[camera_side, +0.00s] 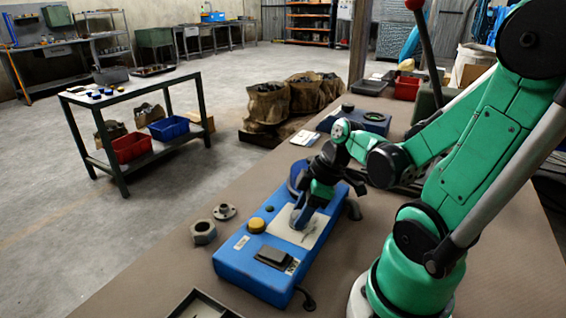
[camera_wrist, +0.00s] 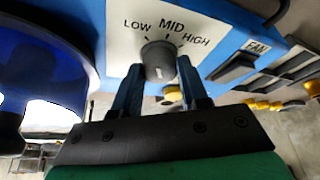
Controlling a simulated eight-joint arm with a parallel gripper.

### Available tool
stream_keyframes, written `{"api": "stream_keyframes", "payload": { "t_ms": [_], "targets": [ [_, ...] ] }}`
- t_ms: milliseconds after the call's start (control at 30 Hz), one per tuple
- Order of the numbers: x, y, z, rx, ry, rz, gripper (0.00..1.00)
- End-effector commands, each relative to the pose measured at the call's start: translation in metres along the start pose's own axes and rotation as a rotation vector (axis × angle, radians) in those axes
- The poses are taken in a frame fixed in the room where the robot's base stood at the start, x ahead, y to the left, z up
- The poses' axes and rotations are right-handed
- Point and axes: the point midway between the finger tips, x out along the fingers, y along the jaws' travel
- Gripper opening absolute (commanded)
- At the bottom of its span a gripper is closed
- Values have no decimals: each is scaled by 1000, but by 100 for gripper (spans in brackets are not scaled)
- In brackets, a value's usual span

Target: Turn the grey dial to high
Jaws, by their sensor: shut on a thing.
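The grey dial (camera_wrist: 158,58) sits on a white label plate (camera_wrist: 200,22) printed LOW, MID and HIGH, which also shows in the side view (camera_side: 283,236). The plate is on a blue control box (camera_side: 240,264). My gripper (camera_wrist: 158,76) is shut on the dial, with one blue finger on each side of it. In the side view my gripper (camera_side: 300,218) points down at the plate and hides the dial. I cannot tell clearly which mark the dial points to.
A yellow button (camera_side: 257,225) and a dark FAN switch (camera_side: 274,257) are on the same box. A hex nut (camera_side: 203,232) and a flanged part (camera_side: 224,211) lie on the bench left of it. A dark tray (camera_side: 200,305) is at the front edge.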

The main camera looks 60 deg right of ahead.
Motion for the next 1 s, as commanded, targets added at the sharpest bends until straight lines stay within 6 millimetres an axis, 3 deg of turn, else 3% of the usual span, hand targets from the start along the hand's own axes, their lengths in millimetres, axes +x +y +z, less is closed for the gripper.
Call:
{"api": "stream_keyframes", "payload": {
  "t_ms": [500,1000],
  "targets": [
    [0,-3,0,297,-3,124,0],
    [0,-3,0,353,-3,147,0]
  ]
}}
